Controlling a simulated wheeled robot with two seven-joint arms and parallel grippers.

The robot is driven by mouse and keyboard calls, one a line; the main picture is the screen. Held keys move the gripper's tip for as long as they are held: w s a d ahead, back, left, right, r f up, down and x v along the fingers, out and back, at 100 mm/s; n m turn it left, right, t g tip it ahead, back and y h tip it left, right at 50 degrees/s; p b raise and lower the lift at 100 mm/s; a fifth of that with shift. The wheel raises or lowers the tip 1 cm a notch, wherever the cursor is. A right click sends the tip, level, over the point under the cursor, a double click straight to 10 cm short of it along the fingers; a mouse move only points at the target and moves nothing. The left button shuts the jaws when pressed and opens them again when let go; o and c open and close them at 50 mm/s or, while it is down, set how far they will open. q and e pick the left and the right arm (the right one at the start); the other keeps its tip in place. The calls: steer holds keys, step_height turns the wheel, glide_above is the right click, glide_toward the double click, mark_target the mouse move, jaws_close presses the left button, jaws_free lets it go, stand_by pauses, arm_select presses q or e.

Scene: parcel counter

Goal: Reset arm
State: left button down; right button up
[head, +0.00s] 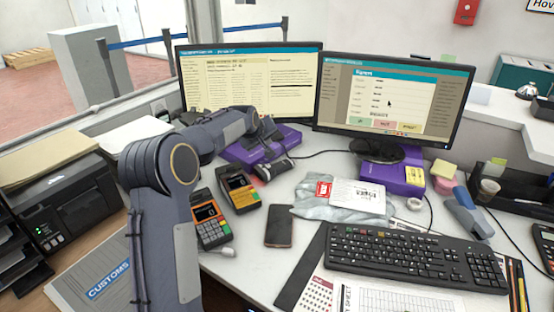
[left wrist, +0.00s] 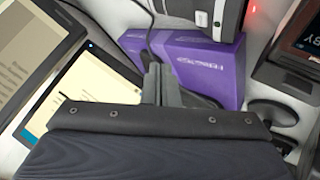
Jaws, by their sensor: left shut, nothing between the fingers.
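My left arm (head: 165,215) rises from the bottom of the head view, bends at the elbow and reaches over the counter toward the monitors. My left gripper (head: 272,134) is at its far end, above a purple box (head: 232,152) in front of the left monitor. In the left wrist view, the gripper's fingers (left wrist: 153,70) are together with nothing between them, in front of the purple box (left wrist: 200,62). I cannot tell whether they touch it. My right gripper is in neither view.
Two monitors (head: 252,72) (head: 392,100) stand behind the gripper. Two card terminals (head: 209,216) (head: 239,187), a phone (head: 280,226), a grey parcel bag (head: 312,196) and a keyboard (head: 412,257) lie nearer. A black printer (head: 70,205) stands left. Clear counter is scarce.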

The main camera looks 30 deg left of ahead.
arm_select(q)
steer(key=s+d+r+m+g+h, duration=0.1)
steer(key=s+d+r+m, duration=0.3)
steer(key=s, duration=0.7)
steer(key=s+d+r+h, duration=0.2)
steer(key=s+d, duration=0.4)
steer(key=s, duration=0.4)
steer(key=s+d+f+m+g+h, duration=0.15)
steer(key=s+d+f, duration=0.35)
steer(key=s, duration=0.7)
steer(key=s+d+f+m+g+h, duration=0.1)
steer(key=s+d+f+m, duration=0.25)
steer(key=s+d, duration=0.6)
step_height(320, 180, up, 15)
steer(key=s+a+p, duration=0.2)
steer(key=p, duration=1.3)
steer(key=shift+s+a+f, duration=0.15)
steer(key=shift+s+a, duration=0.1)
steer(key=shift+s, duration=0.1)
steer(key=shift+y, duration=0.25)
